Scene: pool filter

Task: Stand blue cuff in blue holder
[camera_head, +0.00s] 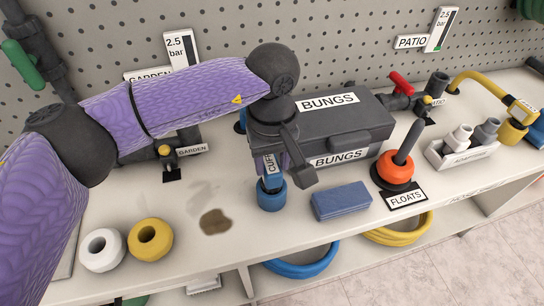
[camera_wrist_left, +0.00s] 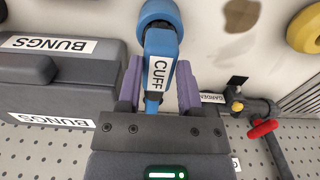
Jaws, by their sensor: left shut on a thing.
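The blue cuff (camera_wrist_left: 162,45), a narrow blue piece with a white "CUFF" label, is between the purple fingers of my left gripper (camera_wrist_left: 158,88), which is shut on it. In the head view the cuff (camera_head: 270,165) points down and is partly hidden by the dark gripper (camera_head: 284,165). At its lower end is a round blue piece, seemingly the blue holder (camera_head: 271,200), on the bench; its rim also shows at the top of the wrist view (camera_wrist_left: 158,10). I cannot tell how deep the cuff sits in it. My right gripper is out of view.
A grey "BUNGS" box (camera_head: 345,125) stands close behind the left gripper. A blue block (camera_head: 341,201) and an orange float (camera_head: 396,170) are to the right. White (camera_head: 102,250) and yellow (camera_head: 151,239) rings and a brown stain (camera_head: 215,221) are to the left.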

